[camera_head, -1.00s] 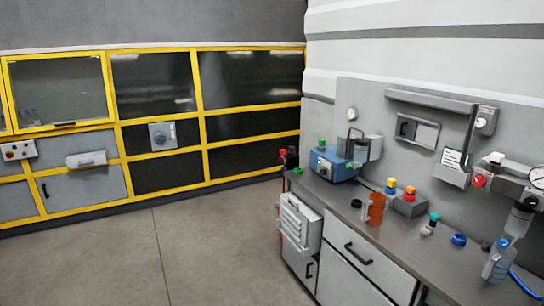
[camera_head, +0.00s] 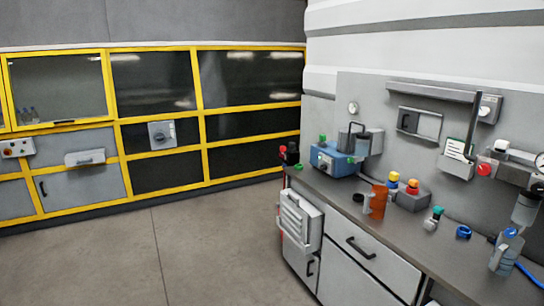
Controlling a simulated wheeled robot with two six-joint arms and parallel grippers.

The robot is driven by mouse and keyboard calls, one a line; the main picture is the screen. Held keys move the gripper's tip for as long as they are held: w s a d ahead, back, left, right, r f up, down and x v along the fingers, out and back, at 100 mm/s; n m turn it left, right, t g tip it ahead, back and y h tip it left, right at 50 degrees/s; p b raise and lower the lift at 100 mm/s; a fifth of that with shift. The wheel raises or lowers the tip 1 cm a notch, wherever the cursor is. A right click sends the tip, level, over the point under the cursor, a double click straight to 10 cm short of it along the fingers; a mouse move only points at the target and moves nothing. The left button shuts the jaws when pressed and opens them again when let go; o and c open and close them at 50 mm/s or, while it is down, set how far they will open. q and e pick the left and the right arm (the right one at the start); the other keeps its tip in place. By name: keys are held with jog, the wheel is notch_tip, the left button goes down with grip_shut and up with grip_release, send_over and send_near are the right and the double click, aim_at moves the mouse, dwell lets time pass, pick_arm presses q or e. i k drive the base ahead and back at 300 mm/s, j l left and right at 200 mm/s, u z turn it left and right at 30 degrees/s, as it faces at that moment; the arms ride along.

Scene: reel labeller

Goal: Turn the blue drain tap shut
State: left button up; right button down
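A small blue ring-shaped part (camera_head: 463,232) is on the grey worktop at the right; it may be the blue drain tap, but it is too small to tell. A clear bottle (camera_head: 506,252) with a blue top stands to its right, near the picture edge, with a blue hose (camera_head: 528,274) beside it. A grey cylinder (camera_head: 525,208) hangs above the bottle from fittings on the wall. Neither of my grippers is in view.
The worktop (camera_head: 437,262) also holds a blue machine (camera_head: 334,160), an orange jug (camera_head: 378,201), a box with yellow and red knobs (camera_head: 411,199) and a green-capped part (camera_head: 434,218). Yellow-framed cabinets (camera_head: 160,108) line the back left. The floor (camera_head: 200,245) is clear.

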aim_at(509, 232)
jog(key=z, duration=1.5)
